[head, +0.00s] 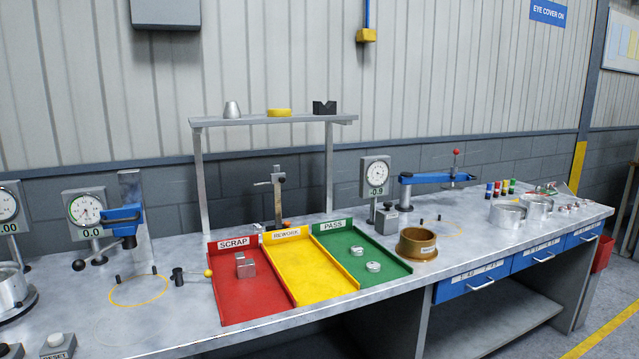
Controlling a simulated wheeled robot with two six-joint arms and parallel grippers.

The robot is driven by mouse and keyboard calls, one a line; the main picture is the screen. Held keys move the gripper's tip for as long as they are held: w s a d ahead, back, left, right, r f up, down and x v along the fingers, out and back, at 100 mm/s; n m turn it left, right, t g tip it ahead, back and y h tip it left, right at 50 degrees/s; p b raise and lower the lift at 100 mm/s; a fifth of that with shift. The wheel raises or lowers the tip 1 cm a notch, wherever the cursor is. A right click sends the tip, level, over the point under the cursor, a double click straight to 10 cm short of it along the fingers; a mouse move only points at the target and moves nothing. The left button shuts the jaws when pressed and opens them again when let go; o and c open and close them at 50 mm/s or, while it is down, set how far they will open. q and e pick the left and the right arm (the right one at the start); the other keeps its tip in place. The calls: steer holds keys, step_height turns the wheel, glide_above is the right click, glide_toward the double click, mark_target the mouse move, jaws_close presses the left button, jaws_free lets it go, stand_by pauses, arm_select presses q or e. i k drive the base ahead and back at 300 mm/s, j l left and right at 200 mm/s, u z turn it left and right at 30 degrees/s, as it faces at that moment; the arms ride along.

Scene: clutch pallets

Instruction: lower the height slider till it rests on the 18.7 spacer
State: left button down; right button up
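A blue slider (124,218) sits on an upright grey column (131,190) at the left of the bench, with a black-knobbed lever at its lower left. It appears to be the height slider and is above the bench top. A dial gauge (85,212) reading 0.0 stands beside it. Below it, a yellow ring with a few dark pins (138,290) is marked on the bench. I cannot make out a part labelled 18.7. A second stand with a clamp (277,197) is behind the trays. Neither of my grippers is in view.
Red scrap (239,300), yellow rework (327,284) and green pass (380,259) trays fill the bench middle, under a shelf (270,121). A brass ring (416,245), blue swing arm (430,178) and steel rings (507,214) stand right.

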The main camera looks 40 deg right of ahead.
mark_target(280, 178)
steer(key=z, duration=1)
steer(key=i+l+u, duration=0.15)
steer(key=i, duration=0.25)
